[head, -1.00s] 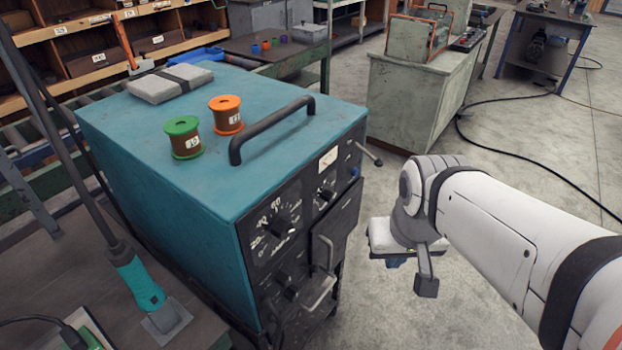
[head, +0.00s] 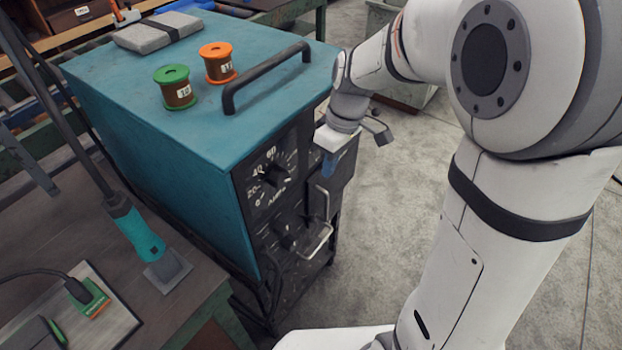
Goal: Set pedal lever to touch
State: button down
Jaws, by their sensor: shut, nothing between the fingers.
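A teal welding machine (head: 130,90) has a black front panel with a large numbered dial (head: 272,175) and a smaller knob below it (head: 289,239). My gripper (head: 331,165) is at the upper right of this panel, pointing down, with its blue fingers shut and empty. It covers the panel's upper right part, where a smaller knob and a grey lever showed before. I cannot make out a lever marked as the pedal lever, nor the word touch. I cannot tell whether my fingers touch the panel.
Two spools, green (head: 176,88) and orange (head: 217,63), and a black handle (head: 265,80) are on the machine's top. Metal handles (head: 318,222) stick out from the lower front. A bench (head: 190,245) with a teal-handled tool (head: 137,233) stands left. Floor is open at right.

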aim_at(313, 215)
jog(key=shift+w+a+f, duration=0.1)
jog(key=shift+w+a, duration=0.05)
jog(key=shift+a, duration=0.05)
jog(key=f, duration=0.4)
jog(key=a+f, duration=0.1)
jog(key=f, duration=0.4)
jog(key=s+a+f, duration=0.1)
jog(key=f, duration=0.3)
jog(key=shift+a+f, duration=0.25)
jog(key=shift+f, duration=0.15)
